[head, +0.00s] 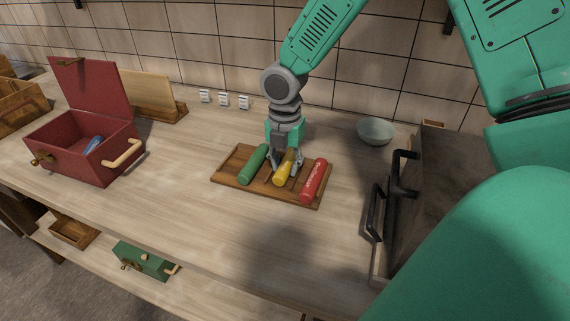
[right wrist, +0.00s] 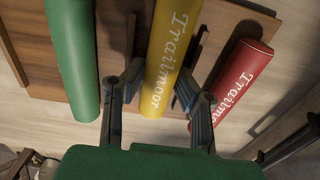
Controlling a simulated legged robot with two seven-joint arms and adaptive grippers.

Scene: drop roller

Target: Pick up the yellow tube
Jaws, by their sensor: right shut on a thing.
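The yellow tube (head: 284,168) lies on a wooden rack (head: 229,167) between a green tube (head: 252,164) and a red tube (head: 314,181). My right gripper (head: 286,163) reaches down from above and is shut on the yellow tube. In the right wrist view the two fingers (right wrist: 153,92) stand on either side of the yellow tube (right wrist: 168,60). The green tube (right wrist: 72,55) is to the left and the red tube (right wrist: 242,80) to the right, both clear of the fingers. I cannot tell whether the yellow tube is lifted. My left gripper is not in view.
An open red box (head: 81,162) with a blue item (head: 93,145) inside stands on the left of the table. A pale bowl (head: 375,131) is at the back right. A dark tray with black handles (head: 402,172) stands at the right. The front of the table is clear.

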